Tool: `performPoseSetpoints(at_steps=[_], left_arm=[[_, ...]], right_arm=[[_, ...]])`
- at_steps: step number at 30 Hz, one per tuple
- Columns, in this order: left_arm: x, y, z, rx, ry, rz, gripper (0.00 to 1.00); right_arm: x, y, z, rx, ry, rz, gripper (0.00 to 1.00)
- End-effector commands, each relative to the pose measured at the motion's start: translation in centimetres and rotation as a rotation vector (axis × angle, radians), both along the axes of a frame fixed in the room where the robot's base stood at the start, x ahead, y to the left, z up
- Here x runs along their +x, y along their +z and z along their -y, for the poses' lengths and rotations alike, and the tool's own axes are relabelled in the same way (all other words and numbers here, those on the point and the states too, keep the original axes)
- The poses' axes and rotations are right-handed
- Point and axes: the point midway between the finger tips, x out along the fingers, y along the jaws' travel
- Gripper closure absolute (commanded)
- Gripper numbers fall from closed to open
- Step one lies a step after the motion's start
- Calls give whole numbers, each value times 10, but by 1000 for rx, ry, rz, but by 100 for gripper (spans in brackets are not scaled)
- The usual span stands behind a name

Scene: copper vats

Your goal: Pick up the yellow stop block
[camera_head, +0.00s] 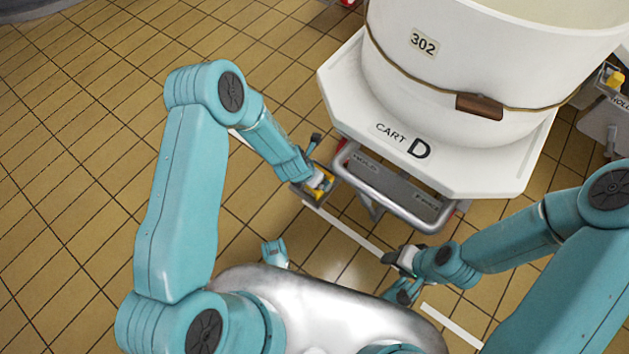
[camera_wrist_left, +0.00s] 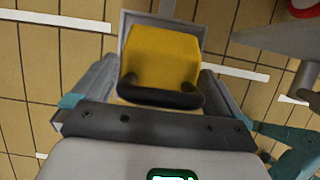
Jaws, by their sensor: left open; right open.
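The yellow stop block (camera_head: 322,186) is at the end of my left arm in the head view, partly covered by the gripper. In the left wrist view the yellow stop block (camera_wrist_left: 161,56) sits in a grey holder (camera_wrist_left: 203,35), with a dark rounded bar along its near edge. My left gripper (camera_head: 313,181) is open, with its fingers on either side of the block; a gap or contact at the sides is hard to tell. My right gripper (camera_head: 398,258) is open and appears empty, low over the floor in front of the cart.
The white cart D (camera_head: 345,85) carries a large white vat marked 302 (camera_head: 455,60), with a grey tubular handle (camera_head: 385,195) just right of my left gripper. Another yellow block (camera_head: 615,79) shows at the right edge. Tiled floor with white lines lies open at left.

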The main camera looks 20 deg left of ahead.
Motion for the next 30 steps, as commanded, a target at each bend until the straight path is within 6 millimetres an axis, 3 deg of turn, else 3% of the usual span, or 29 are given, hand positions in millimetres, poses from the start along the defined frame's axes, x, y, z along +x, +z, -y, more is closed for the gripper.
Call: performPoseSetpoints(at_steps=[8, 9, 14, 30], left_arm=[[2, -5, 1, 0, 0, 0, 0], [2, -5, 1, 0, 0, 0, 6], [2, -5, 1, 0, 0, 0, 58], [5, 4, -3, 1, -1, 2, 58]], right_arm=[[2, -1, 1, -1, -1, 6, 50], [2, -1, 1, -1, -1, 6, 50], [2, -1, 1, -1, -1, 6, 50], [-1, 4, 0, 0, 2, 0, 50]])
